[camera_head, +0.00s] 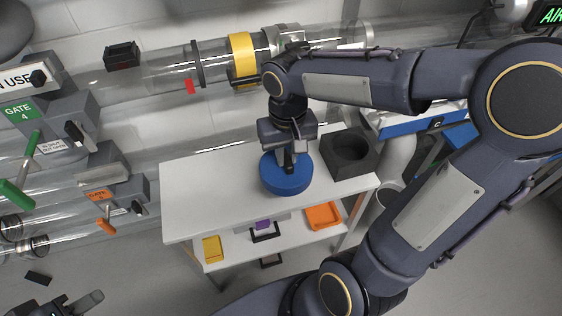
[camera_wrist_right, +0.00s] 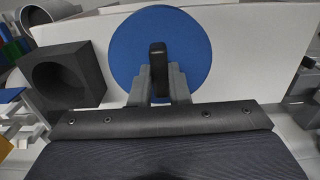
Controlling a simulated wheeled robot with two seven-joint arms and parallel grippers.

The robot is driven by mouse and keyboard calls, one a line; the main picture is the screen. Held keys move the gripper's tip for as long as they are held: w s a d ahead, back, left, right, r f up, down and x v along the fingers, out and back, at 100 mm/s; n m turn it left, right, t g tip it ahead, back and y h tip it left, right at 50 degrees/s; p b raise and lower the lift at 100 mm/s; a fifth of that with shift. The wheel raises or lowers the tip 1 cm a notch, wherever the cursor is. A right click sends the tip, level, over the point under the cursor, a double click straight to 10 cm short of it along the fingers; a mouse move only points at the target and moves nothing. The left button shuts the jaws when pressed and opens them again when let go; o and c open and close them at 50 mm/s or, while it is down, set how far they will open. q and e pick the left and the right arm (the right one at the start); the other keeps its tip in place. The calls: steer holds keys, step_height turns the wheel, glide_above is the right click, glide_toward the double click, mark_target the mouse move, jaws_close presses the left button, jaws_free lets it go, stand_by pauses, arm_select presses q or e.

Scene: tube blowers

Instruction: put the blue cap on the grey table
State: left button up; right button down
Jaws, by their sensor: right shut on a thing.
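The blue cap (camera_head: 286,176) is a round disc at the middle of the grey table (camera_head: 195,205), over its top. It also shows in the right wrist view (camera_wrist_right: 190,50), with a dark upright handle (camera_wrist_right: 158,62) at its centre. My right gripper (camera_head: 290,160) is above the cap, shut on its handle; the fingers (camera_wrist_right: 158,85) stand on both sides of the handle. I cannot tell whether the cap's underside touches the table top. My left gripper (camera_head: 82,303) is at the lower left corner, away from the table; only part of it shows.
A dark grey block with a round hollow (camera_head: 348,152) stands on the table right of the cap. Yellow (camera_head: 212,248) and orange (camera_head: 323,215) trays lie on the lower shelf. Clear tubes with a yellow band (camera_head: 242,58) run behind. The table's left part is bare.

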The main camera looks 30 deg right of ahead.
steer(key=shift+w+d+f+b, duration=0.35)
steer(key=shift+w+f, duration=0.4)
steer(key=shift+f, duration=0.75)
steer(key=shift+w+d+f+b, duration=0.35)
steer(key=shift+w+f, duration=0.45)
steer(key=shift+f, duration=0.65)
steer(key=shift+w+d+f+b, duration=0.35)
steer(key=shift+w+f, duration=0.4)
steer(key=shift+f, duration=0.75)
steer(key=shift+f, duration=0.2)
steer(key=c, duration=1.4)
jaws_free()
steer(key=shift+r, duration=0.1)
